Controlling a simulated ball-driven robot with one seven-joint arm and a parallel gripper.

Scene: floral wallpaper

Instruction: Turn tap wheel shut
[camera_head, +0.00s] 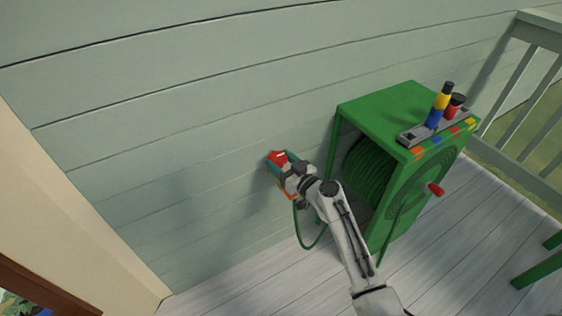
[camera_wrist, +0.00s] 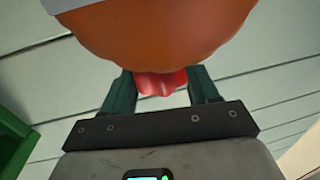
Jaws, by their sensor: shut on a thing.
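The tap wheel (camera_head: 278,157), red with a white mark, sits low against the pale green wall in the head view. My gripper (camera_head: 281,166) reaches it from the right, its teal fingers at the wheel. In the wrist view a large orange rounded piece with a scalloped edge (camera_wrist: 160,45) fills the top. A red lobed piece (camera_wrist: 161,82) lies below it between the two fingers of my gripper (camera_wrist: 161,88), which is shut on it. I cannot tell how the orange and red pieces join. The tap's body is mostly hidden behind my gripper.
A green hose (camera_head: 304,238) hangs below the tap. A green hose-reel cabinet (camera_head: 385,103) stands close to the right, with a tray (camera_head: 410,136) of coloured items on top and a red crank knob (camera_head: 436,189). A railing is far right. The wall left is clear.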

